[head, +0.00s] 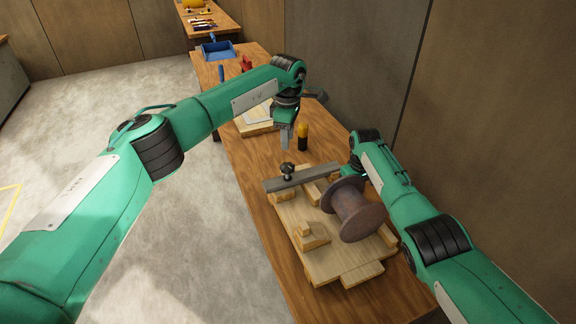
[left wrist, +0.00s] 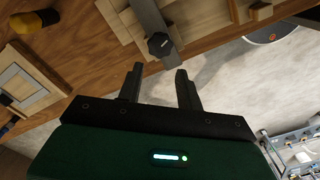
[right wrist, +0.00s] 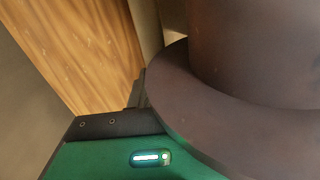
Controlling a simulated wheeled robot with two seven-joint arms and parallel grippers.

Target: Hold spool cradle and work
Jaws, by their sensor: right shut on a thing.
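The wooden spool cradle (head: 290,215) lies on the bench, with several blocks on its board. A brown steel reel (head: 353,210) sits on its right part, flanges upright; it fills much of the right wrist view (right wrist: 250,60). A grey bar (head: 315,176) with a black knob (head: 287,170) lies across the cradle's far end; the knob also shows in the left wrist view (left wrist: 160,45). My left gripper (left wrist: 157,78) is open and empty, above the bench beyond the bar. My right gripper (right wrist: 150,85) is shut on the cradle's edge behind the reel; the flange hides the contact.
A black-and-orange upright tool (head: 303,138) stands near my left gripper. Farther back are a wooden board with a pale sheet (head: 257,117), a red item (head: 246,63) and a blue bin (head: 217,50). A wall runs along the bench's right side.

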